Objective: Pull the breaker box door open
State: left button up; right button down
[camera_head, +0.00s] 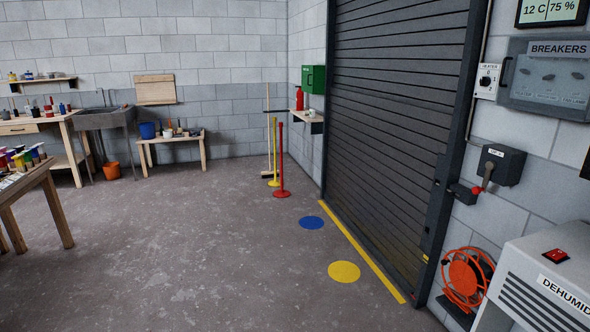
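The breaker box (548,88) is a grey box on the block wall at the upper right, labelled BREAKERS, and its right edge is cut by the picture. Its door looks shut; several switches and small labels show on or through its front. A dark vertical handle (507,72) is at the door's left edge. Neither of my grippers is in view.
A heater switch (487,81) sits left of the breaker box. A grey switch box with a red-tipped lever (503,164) is below. A dehumidifier (545,280) and orange reel (467,278) stand below these. The floor before the roller door (400,110) is mostly clear.

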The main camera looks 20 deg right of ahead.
aim_at(580, 49)
jog(key=z, duration=0.25)
jog(key=i, duration=1.3)
jog(key=z, duration=0.7)
jog(key=i, duration=1)
jog(key=z, duration=1.8)
jog(key=i, duration=0.9)
jog(key=z, duration=0.85)
